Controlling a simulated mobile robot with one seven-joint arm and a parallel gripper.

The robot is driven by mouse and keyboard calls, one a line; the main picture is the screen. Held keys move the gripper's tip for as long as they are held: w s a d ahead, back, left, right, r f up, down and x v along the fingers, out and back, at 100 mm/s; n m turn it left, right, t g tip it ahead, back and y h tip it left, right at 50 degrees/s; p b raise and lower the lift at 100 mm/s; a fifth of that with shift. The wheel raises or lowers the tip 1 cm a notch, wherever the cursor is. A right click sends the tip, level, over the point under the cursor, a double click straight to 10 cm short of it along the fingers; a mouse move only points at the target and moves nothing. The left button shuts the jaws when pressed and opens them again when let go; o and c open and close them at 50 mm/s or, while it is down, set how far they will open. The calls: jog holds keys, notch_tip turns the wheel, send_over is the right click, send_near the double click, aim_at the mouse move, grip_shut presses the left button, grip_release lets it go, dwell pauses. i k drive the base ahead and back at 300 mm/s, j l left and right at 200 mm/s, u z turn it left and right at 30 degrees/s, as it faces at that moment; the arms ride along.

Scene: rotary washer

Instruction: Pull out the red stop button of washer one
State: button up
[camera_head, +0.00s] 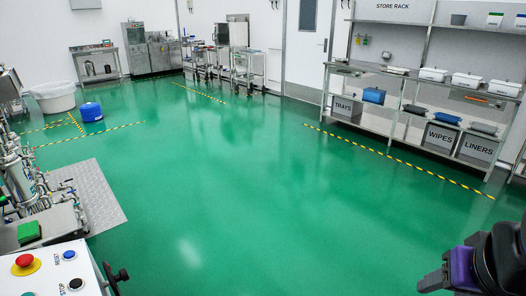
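A red mushroom-shaped button (25,260) on a yellow disc sits on a white control box (45,272) at the lower left. Blue RESET (69,255) and black STOP (76,284) buttons are beside it on the same panel. No washer number is readable, so I cannot tell whether it belongs to washer one. My gripper (447,270), dark with purple, is partly in view at the lower right, far across the picture from the red button and not touching it. Its fingers are cut off or unclear, so its opening cannot be judged.
Steel pipework (22,172) and a grey tread plate (100,196) stand at the left. A white tub (54,98) and blue drum (90,112) are behind. A store rack (400,76) lines the right wall. The green floor (235,190) between is clear.

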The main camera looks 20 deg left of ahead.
aim_at(24, 261)
jog(key=i+u, duration=0.4)
jog(key=i+l+u, duration=0.15)
jog(key=i+u, duration=1.65)
jog(key=u, duration=0.25)
jog(key=i+l+u, duration=0.1)
jog(key=i+u, duration=0.2)
jog(key=k, duration=0.05)
